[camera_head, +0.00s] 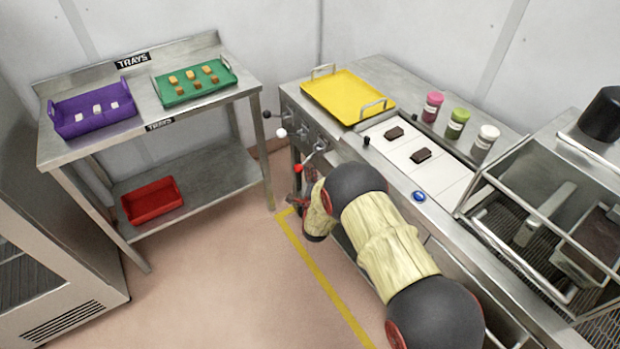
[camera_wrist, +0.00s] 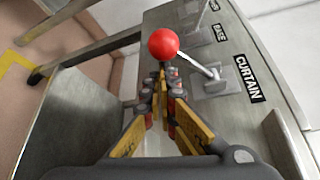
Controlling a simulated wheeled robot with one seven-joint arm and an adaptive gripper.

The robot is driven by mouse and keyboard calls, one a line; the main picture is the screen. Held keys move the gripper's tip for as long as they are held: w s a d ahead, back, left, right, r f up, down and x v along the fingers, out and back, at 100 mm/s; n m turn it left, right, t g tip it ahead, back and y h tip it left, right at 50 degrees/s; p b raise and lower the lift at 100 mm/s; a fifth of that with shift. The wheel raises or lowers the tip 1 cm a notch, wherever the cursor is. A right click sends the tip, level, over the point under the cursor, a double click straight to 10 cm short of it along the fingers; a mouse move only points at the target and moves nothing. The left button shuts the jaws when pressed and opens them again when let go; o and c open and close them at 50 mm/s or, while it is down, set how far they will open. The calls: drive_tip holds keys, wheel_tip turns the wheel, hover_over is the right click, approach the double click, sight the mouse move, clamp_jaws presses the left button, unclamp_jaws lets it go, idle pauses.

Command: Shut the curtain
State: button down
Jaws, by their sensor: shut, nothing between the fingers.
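The lever marked CURTAIN shows in the wrist view, with a red ball knob (camera_wrist: 163,43) on a thin metal rod that rises from a square plate (camera_wrist: 213,84). The same red knob (camera_head: 298,168) shows in the head view at the front of the steel counter. My gripper (camera_wrist: 162,76) is shut and empty, its fingertips right by the red knob in the picture. I cannot tell whether they touch it. In the head view my gripper (camera_head: 297,203) is just below the knob and partly hidden by my arm. I cannot make out the curtain itself.
Beside the red knob are a lever with a white knob (camera_head: 281,133) and a label BASE (camera_wrist: 220,33). The counter bears a yellow tray (camera_head: 348,97) and several jars. A steel rack (camera_head: 60,150) with purple and green trays stands left. The floor between is clear.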

sight(303, 164)
drive_tip(key=shift+a+r, duration=0.1)
idle(0.3)
drive_tip(key=shift+s+a+r+m, duration=0.1)
drive_tip(key=shift+m, duration=0.2)
drive_tip(key=shift+a+r+g, duration=0.1)
drive_tip(key=shift+r+g, duration=0.1)
drive_tip(key=shift+g, duration=0.1)
drive_tip(key=r+m+g, duration=0.1)
drive_tip(key=r, duration=0.1)
drive_tip(key=s+a+r+m+y, duration=0.1)
drive_tip(key=r+m+g+p, duration=0.1)
drive_tip(key=r, duration=0.1)
drive_tip(key=shift+s+a+r+m+g+y, duration=0.2)
drive_tip(key=shift+a+r+m+g+y, duration=0.1)
drive_tip(key=shift+a+r+y, duration=0.1)
drive_tip(key=shift+r, duration=0.1)
drive_tip(key=shift+r, duration=0.65)
